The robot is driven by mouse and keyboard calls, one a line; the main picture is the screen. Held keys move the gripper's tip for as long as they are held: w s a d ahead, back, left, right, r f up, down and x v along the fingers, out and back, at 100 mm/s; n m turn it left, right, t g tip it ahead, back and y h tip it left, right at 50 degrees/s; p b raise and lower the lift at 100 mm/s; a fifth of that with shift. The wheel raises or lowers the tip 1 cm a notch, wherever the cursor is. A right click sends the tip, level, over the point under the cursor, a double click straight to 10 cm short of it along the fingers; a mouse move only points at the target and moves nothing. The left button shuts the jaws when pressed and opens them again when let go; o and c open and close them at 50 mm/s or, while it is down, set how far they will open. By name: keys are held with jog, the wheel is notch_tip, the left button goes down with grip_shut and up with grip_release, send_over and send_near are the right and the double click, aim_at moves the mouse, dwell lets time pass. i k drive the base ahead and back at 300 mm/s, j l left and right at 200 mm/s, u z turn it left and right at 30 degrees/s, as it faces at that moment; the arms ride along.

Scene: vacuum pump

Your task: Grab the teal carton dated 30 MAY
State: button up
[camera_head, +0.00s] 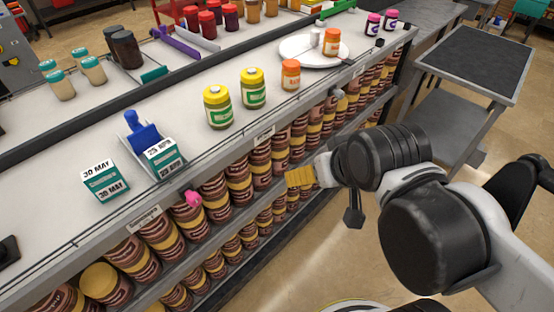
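The teal and white carton marked 30 MAY (105,181) stands upright on the white counter at the left, near its front edge. A similar teal carton (164,158), whose partly legible date is a different one, sits just right of it by a clear tray. My gripper (340,158) is in front of the shelves at right of centre, well to the right of both cartons. Its dark fingers look spread apart, and I see nothing held between them.
A blue-handled item (145,136) lies in a clear tray (132,128) behind the cartons. Yellow-lidded jars (218,107) and an orange jar (291,75) stand to the right. Brown jars fill the shelves below. A grey cart (475,62) stands at the right.

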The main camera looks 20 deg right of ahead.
aim_at(104, 179)
jog(key=u, duration=1.45)
jog(key=j+z, duration=0.25)
jog(key=z, duration=0.25)
jog(key=j+z, duration=0.25)
jog(key=z, duration=0.25)
jog(key=j+z, duration=0.25)
jog(key=z, duration=0.2)
